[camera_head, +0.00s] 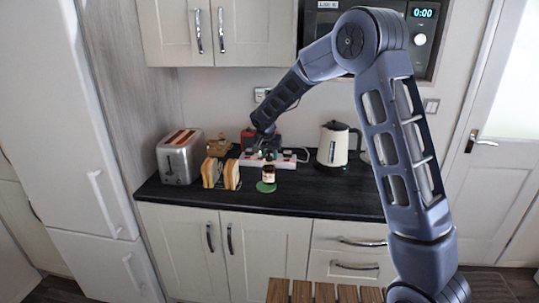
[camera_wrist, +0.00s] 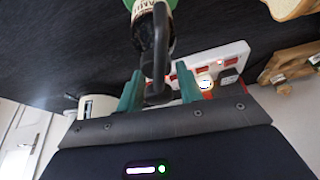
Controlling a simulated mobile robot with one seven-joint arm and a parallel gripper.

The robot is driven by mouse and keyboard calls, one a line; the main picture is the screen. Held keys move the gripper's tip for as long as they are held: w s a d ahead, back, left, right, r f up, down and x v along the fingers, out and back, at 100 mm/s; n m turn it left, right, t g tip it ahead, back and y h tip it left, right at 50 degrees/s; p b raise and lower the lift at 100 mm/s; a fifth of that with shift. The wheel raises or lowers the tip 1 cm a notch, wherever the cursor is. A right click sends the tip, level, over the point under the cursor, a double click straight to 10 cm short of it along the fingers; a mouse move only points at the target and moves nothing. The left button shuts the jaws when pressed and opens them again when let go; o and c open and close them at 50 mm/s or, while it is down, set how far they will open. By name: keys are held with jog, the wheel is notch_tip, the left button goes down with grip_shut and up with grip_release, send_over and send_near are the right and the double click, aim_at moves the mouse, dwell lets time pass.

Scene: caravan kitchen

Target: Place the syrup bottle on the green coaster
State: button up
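The syrup bottle (camera_head: 268,173) is small and dark with a pale label. It stands upright on the green coaster (camera_head: 265,188) near the counter's front edge. In the wrist view the bottle (camera_wrist: 147,32) shows at the top with its dark loop handle towards me, and a bit of the coaster (camera_wrist: 162,5) shows at its base. My gripper (camera_head: 267,153) is just above and behind the bottle. In the wrist view its two green fingers (camera_wrist: 160,90) are apart, with the bottle's dark upper end between them and gaps on both sides.
A toaster (camera_head: 180,157) and bread slices (camera_head: 221,173) stand left of the bottle. A white power strip (camera_head: 283,164) lies behind it. A cream kettle (camera_head: 333,145) stands to the right. The dark counter (camera_head: 315,195) is clear at the front right.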

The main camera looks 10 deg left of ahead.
jog(key=shift+o, duration=0.9)
jog(key=shift+r, duration=0.1)
jog(key=shift+r, duration=0.15)
jog(key=v, duration=1.2)
jog(key=s+d+r, duration=0.3)
jog(key=s+d, duration=0.1)
jog(key=d, duration=0.5)
jog(key=s+d+r, duration=0.3)
jog(key=d, duration=0.7)
jog(key=s+d+r, duration=0.3)
jog(key=s+d, duration=0.1)
jog(key=d, duration=0.5)
jog(key=s+d+f, duration=0.2)
jog(key=s+d, duration=0.5)
jog(key=s, duration=0.3)
jog(key=s+d+f+n, duration=0.1)
jog(key=s+d+f, duration=0.1)
jog(key=s+d, duration=0.5)
jog(key=s, duration=0.3)
jog(key=shift+s+d+f+n+y, duration=0.15)
jog(key=shift+d+n+y, duration=0.05)
jog(key=shift+n+y, duration=0.1)
